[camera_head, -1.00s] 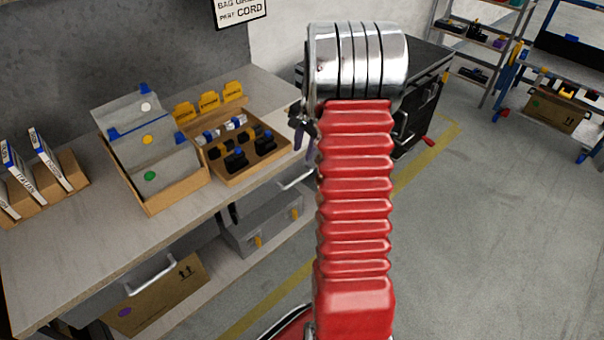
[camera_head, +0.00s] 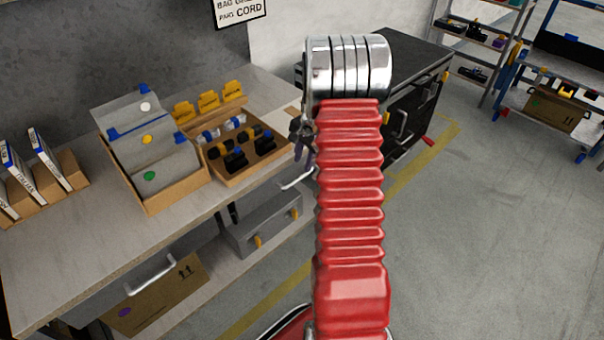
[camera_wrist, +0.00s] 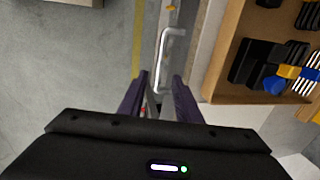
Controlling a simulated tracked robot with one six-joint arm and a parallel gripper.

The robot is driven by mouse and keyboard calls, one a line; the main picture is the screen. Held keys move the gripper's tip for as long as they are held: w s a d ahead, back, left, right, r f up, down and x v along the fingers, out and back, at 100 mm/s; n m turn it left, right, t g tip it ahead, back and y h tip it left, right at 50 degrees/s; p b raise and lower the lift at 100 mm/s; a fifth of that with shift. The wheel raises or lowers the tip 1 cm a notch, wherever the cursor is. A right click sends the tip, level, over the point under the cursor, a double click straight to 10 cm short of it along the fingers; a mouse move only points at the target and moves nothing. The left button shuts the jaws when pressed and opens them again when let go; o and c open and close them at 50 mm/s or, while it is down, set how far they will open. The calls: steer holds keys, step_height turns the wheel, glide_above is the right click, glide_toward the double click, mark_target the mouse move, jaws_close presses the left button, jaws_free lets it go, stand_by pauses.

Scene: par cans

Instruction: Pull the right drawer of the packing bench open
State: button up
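The packing bench (camera_head: 110,225) runs along the left in the head view. The silver handle of its right drawer (camera_head: 297,180) shows just left of my arm; most of that drawer's front is hidden. In the wrist view the handle (camera_wrist: 163,55) is a pale bar lying between and beyond my fingertips. My gripper (camera_wrist: 159,78) is open, with one purple finger on each side of the handle's line. I cannot tell whether it touches the handle. In the head view the gripper (camera_head: 299,150) is partly hidden behind my arm. The drawer looks shut.
The left drawer's handle (camera_head: 150,274) is nearer. A cardboard box (camera_head: 155,300) and a grey case (camera_head: 265,225) sit below. On the bench top, an open tray (camera_head: 250,172) of parts stands close to the gripper. A dark cabinet (camera_head: 410,90) stands behind; floor at right is clear.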

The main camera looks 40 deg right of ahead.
mark_target(300, 177)
steer(key=f, duration=0.2)
steer(key=w+f, duration=0.1)
steer(key=f, duration=0.5)
steer(key=shift+w+f, duration=0.1)
steer(key=shift+w, duration=0.25)
steer(key=shift+c, duration=0.5)
jaws_close()
